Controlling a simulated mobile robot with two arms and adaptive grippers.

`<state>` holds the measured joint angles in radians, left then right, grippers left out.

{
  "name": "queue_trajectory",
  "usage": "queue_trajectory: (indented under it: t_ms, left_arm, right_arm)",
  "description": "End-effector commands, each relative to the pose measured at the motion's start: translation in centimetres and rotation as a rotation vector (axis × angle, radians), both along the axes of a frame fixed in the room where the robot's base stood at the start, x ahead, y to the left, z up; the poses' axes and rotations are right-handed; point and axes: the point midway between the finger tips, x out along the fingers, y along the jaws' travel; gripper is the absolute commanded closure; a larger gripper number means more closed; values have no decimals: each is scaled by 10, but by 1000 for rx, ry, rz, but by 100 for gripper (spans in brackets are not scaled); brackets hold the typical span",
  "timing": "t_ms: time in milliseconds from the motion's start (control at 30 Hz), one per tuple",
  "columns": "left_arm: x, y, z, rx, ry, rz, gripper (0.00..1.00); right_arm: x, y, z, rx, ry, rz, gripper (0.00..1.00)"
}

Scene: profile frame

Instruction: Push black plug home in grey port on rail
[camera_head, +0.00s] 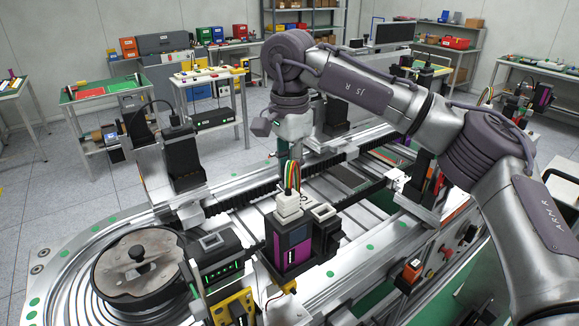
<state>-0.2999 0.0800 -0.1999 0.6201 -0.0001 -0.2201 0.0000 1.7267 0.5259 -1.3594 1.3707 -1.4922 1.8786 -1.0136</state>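My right arm comes in from the right and bends down at the wrist over the middle of the rail. My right gripper (283,150) points down there, above a white connector (289,203) with coloured wires. Its fingers are small and partly hidden, so I cannot tell if they are open or what they hold. A grey port (323,213) shows on a black module beside the white connector. Another grey rectangular port (211,242) tops a black module with green lights, further left. I cannot make out a black plug for certain. My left gripper is not in view.
A purple-fronted module (292,250) stands under the white connector. A round metal fixture (138,262) lies at left. A tall black unit (184,157) rises behind the modules. An orange-topped button (413,269) is at the front right. Tables with boxes stand further back.

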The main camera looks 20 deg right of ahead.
Motion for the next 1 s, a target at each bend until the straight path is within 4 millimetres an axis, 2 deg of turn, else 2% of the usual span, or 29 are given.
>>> queue_trajectory:
  t_ms: [267, 300, 467, 800, 867, 1000]
  left_arm:
    - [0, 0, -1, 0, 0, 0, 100]
    - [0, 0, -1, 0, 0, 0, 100]
    - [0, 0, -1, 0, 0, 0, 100]
    - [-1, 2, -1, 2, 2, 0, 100]
    - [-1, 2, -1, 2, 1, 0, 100]
    - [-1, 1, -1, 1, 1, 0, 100]
  right_arm:
    - [0, 0, -3, -2, 3, 0, 100]
    - [0, 0, -3, -2, 3, 0, 79]
    - [0, 0, -3, -2, 3, 0, 52]
    - [0, 0, 0, 0, 1, 0, 51]
    - [0, 0, 5, -1, 0, 0, 51]
    - [1, 0, 26, 0, -2, -1, 51]
